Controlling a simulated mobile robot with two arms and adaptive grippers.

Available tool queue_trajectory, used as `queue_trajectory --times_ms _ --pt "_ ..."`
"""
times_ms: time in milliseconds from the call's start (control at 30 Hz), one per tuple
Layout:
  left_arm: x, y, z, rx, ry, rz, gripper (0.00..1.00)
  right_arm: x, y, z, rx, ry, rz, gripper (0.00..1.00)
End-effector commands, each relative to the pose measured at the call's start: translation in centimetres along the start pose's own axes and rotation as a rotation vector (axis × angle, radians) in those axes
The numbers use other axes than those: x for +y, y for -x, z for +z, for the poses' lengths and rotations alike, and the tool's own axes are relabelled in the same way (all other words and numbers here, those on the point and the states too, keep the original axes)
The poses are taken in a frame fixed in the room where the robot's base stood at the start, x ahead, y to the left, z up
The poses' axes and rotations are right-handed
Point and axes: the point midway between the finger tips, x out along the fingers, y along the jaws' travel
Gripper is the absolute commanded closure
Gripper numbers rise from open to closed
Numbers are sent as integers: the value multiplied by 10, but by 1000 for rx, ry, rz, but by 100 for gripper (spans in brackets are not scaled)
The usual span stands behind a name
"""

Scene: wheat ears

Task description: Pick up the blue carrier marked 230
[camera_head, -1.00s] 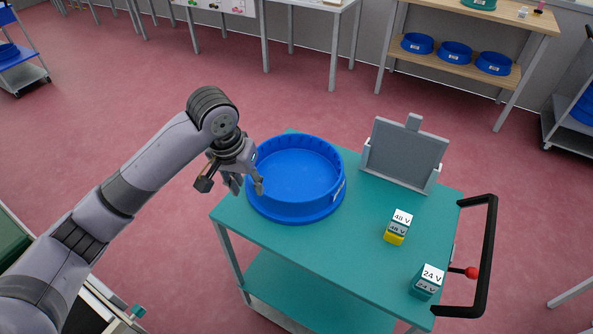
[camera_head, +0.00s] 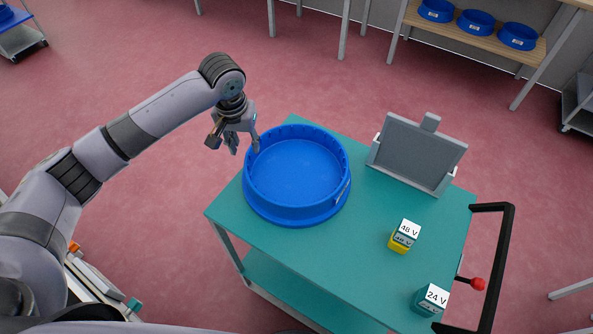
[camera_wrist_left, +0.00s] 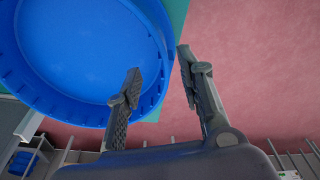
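A round blue carrier (camera_head: 296,208) stands upright and empty on the teal top of a trolley (camera_head: 340,258). A small label is on its right side; its number is too small to read. My left gripper (camera_head: 246,149) is at the carrier's left far rim, one finger on the rim's inner side and one outside. In the left wrist view the open fingers (camera_wrist_left: 158,62) lie either side of the carrier's wall (camera_wrist_left: 155,85), with a gap between them. I cannot tell whether either finger touches it. My right gripper is not in view.
A grey panel in a holder (camera_head: 416,152) stands behind the carrier to the right. A yellow block marked 48 V (camera_head: 400,243) and a teal block marked 24 V (camera_head: 430,299) stand on the trolley. A black handle (camera_head: 497,265) is at its right. Several blue carriers sit on a far shelf.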

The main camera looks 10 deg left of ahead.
Motion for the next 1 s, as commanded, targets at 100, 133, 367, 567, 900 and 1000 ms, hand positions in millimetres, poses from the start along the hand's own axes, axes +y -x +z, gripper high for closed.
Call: queue_trajectory --times_ms 100,133,367,567,900,1000 --pt "0 -15 0 -2 0 -1 65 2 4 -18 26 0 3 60" --pt "0 -18 0 -1 -1 0 65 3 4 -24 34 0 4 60" --pt "-2 -34 -1 -3 0 -1 65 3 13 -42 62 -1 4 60" --pt "-3 -64 -4 -2 -1 -1 65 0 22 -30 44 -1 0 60" --pt "-3 -75 -4 1 -2 0 65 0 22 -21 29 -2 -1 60" --pt "-3 -75 -4 1 -2 0 71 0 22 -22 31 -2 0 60"
